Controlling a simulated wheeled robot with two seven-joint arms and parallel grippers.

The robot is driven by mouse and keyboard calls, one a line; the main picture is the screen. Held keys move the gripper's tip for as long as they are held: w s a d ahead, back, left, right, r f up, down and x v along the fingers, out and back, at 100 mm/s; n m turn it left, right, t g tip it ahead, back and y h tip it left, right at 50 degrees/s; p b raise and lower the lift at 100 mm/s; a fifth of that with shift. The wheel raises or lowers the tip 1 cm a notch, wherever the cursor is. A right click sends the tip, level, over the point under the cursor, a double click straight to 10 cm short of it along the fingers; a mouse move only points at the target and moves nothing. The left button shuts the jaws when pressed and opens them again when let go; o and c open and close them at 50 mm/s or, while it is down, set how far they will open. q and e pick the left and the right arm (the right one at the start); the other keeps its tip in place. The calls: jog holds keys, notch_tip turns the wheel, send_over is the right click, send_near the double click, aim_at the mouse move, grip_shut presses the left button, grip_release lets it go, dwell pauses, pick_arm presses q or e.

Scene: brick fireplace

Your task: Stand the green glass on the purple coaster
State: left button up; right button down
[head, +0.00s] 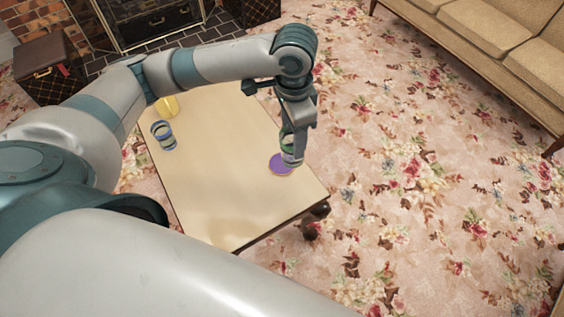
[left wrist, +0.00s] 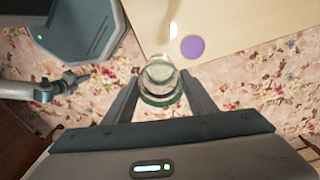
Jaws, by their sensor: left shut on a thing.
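My left gripper (head: 292,136) is shut on the green glass (head: 290,152), a clear glass with green bands, and points down near the table's right edge. In the left wrist view the glass (left wrist: 161,80) is between the two fingers. The purple coaster (head: 279,166) lies flat on the table, partly covered by the glass in the head view. In the left wrist view the coaster (left wrist: 192,48) is in full sight, beyond the glass and to its right, with a gap between them. The glass appears held above the tabletop. My right gripper is not in clear view.
The low wooden table (head: 225,195) has a bare middle and front. A blue-banded glass (head: 163,136) and a yellow object (head: 167,105) stand at its left, clear of the coaster. A sofa (head: 490,35) is at upper right, with flowered carpet between.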

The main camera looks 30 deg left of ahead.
aim_at(291, 160)
pick_arm(q)
notch_tip(291, 160, down, 9)
jog(key=m, duration=1.1)
jog(key=shift+r+m+p, duration=0.2)
jog(key=shift+m+p, duration=0.1)
jog(key=shift+p, duration=0.1)
jog(key=shift+s+f+m, duration=0.1)
jog(key=shift+f+m, duration=0.6)
jog(key=shift+m, duration=0.3)
jog(key=w+a+f, duration=0.7)
jog(key=w, duration=0.2)
jog(key=shift+a, duration=0.25)
jog(key=shift+f, duration=2)
jog(key=shift+f, duration=0.1)
jog(key=o, duration=1.5)
jog(key=shift+o, duration=0.2)
